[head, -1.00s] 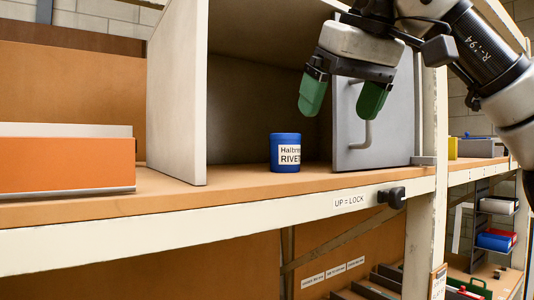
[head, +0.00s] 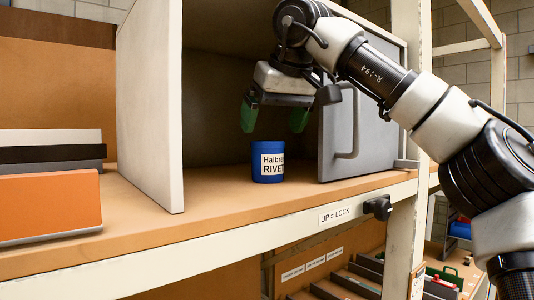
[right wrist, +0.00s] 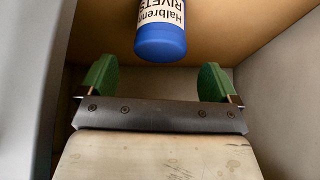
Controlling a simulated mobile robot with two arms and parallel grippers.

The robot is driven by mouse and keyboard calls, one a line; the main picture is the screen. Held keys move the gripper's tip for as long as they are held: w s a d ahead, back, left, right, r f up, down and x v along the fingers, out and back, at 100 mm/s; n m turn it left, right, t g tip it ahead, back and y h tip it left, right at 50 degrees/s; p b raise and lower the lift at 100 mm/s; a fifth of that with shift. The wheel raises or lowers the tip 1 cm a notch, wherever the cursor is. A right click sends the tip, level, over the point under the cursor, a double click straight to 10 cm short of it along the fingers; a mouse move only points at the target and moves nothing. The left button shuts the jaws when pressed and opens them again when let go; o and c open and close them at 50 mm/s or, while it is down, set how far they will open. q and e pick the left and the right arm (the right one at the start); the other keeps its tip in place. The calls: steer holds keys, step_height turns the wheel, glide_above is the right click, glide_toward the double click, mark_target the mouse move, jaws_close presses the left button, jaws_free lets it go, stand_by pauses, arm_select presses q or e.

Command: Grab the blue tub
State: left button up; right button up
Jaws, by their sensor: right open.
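The blue tub (head: 268,162) stands upright on the wooden shelf inside an open-fronted compartment. Its white label reads "RIVETS" in part. My right gripper (head: 274,122) is open and empty, with its green fingers just above the tub in the head view. In the right wrist view, the tub (right wrist: 160,38) lies ahead of the two green fingertips (right wrist: 157,78), between their lines and apart from them. My left gripper is not in view.
A grey door (head: 352,130) with a handle stands open at the compartment's right. A pale side panel (head: 150,105) bounds its left. An orange box (head: 48,205) sits on the shelf at left. A black latch (head: 378,207) is on the shelf's front edge.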

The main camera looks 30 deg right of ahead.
mark_target(268, 143)
steer(key=shift+w+f, duration=0.1)
steer(key=shift+f, duration=0.25)
steer(key=x, duration=0.3)
steer(key=shift+w+d+f+p, duration=0.1)
steer(key=shift+f+p, duration=0.1)
steer(key=shift+p, duration=0.1)
steer(key=shift+w+f, duration=0.3)
steer(key=shift+f, duration=0.05)
steer(key=shift+s, duration=0.15)
steer(key=shift+c, duration=0.3)
steer(key=shift+r, duration=0.1)
steer(key=shift+c, duration=1.3)
steer(key=c, duration=0.7)
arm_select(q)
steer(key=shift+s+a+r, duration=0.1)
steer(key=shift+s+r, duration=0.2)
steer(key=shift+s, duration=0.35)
arm_select(e)
steer(key=shift+c, duration=1.1)
steer(key=shift+r, duration=0.15)
